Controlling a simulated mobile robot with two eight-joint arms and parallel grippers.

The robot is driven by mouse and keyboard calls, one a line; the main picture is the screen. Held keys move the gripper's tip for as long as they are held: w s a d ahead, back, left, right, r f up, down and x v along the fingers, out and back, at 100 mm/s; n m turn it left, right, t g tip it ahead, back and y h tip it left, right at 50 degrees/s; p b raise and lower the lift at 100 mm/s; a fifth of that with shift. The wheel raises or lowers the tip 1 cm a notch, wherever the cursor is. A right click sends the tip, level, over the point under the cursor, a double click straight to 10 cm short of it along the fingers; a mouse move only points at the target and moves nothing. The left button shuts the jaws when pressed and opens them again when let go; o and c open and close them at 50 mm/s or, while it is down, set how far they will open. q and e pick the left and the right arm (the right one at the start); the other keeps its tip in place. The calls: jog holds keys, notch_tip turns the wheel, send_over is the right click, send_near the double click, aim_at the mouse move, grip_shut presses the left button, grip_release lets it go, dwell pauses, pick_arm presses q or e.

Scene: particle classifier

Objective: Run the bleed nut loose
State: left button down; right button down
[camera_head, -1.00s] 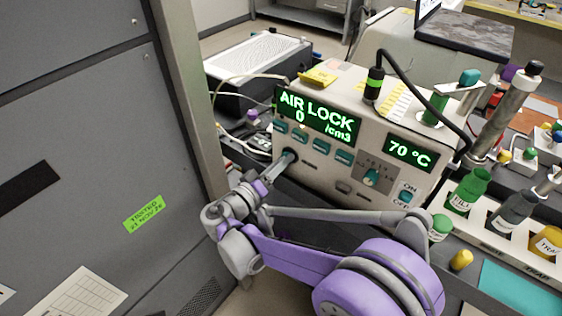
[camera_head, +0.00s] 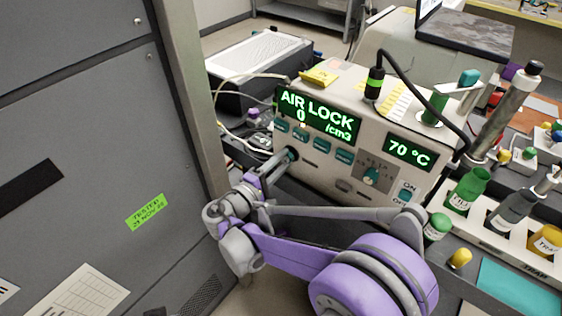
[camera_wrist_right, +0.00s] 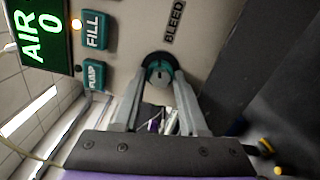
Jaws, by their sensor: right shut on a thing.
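The bleed nut (camera_wrist_right: 158,70) is a small teal knob in a dark round collar beside the BLEED label in the right wrist view. It sits at the lower left of the front panel of the particle classifier (camera_head: 330,170), whose screen (camera_head: 318,117) reads AIR LOCK, 0 /cm3. My right gripper (camera_wrist_right: 160,80) is shut on the nut, one finger on each side of it. In the head view the right gripper (camera_head: 287,157) reaches the panel from the lower left, and the fingers largely hide the nut. My left gripper is out of view.
A tall grey cabinet (camera_head: 80,130) stands close on the left of my right arm. Teal FILL (camera_wrist_right: 95,29) and PUMP (camera_wrist_right: 94,75) buttons lie near the nut. A bottle rack (camera_head: 485,232) with a green bottle (camera_head: 468,189) stands to the right.

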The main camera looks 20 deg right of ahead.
jog(key=n, duration=0.5)
jog(key=shift+w+d+r+n, duration=0.1)
jog(key=shift+d+n, duration=0.05)
jog(key=shift+n, duration=2.45)
jog(key=shift+c, duration=2.2)
grip_release()
jog(key=v, duration=1.1)
